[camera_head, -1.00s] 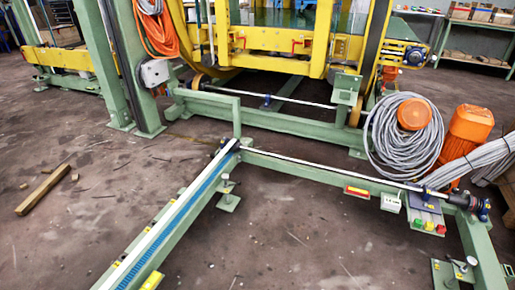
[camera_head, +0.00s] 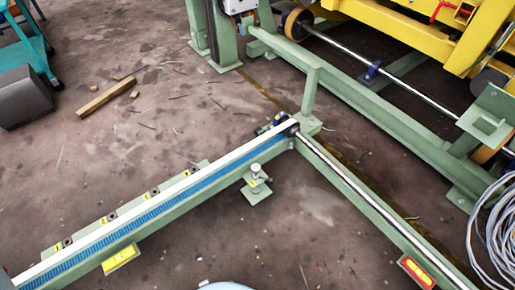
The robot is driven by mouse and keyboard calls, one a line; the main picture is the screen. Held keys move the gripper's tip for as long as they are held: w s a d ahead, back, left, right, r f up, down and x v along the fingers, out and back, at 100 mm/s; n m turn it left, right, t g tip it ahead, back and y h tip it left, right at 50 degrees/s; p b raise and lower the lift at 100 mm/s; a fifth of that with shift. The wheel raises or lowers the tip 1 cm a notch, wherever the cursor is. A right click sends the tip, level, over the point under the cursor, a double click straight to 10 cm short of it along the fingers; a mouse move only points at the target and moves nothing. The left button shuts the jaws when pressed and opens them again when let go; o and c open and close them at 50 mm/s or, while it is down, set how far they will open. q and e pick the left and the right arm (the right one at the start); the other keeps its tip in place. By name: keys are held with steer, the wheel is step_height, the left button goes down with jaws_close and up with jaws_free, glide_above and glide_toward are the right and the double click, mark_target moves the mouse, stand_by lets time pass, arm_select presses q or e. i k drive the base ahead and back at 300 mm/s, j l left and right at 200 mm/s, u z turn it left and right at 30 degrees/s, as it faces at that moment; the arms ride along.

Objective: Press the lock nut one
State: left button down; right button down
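Along the left side of the green rail with the blue strip (camera_head: 165,213) sit small dark nut-like fittings with yellow marks: a near one (camera_head: 67,242), a middle one (camera_head: 111,215) and a far one (camera_head: 155,190). They are too small to tell which is lock nut one, and I can read no label. A levelling foot with a silver bolt (camera_head: 256,172) stands on the floor right of the rail. Neither of my grippers is in view. A pale rounded shape (camera_head: 222,286) is cut off at the bottom edge; I cannot tell what it is.
A second green beam (camera_head: 365,205) runs right from the rail's far corner. The yellow machine (camera_head: 410,30) stands at the upper right, a cable coil (camera_head: 495,235) at the right edge. A wooden block (camera_head: 106,97) lies on the floor. Floor left of the rail is mostly open.

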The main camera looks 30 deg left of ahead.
mark_target(271, 180)
steer(key=i+l+u, duration=0.2)
steer(key=i+u, duration=0.2)
steer(key=i+l+u, duration=0.75)
steer(key=k+j, duration=0.05)
steer(key=j, duration=0.05)
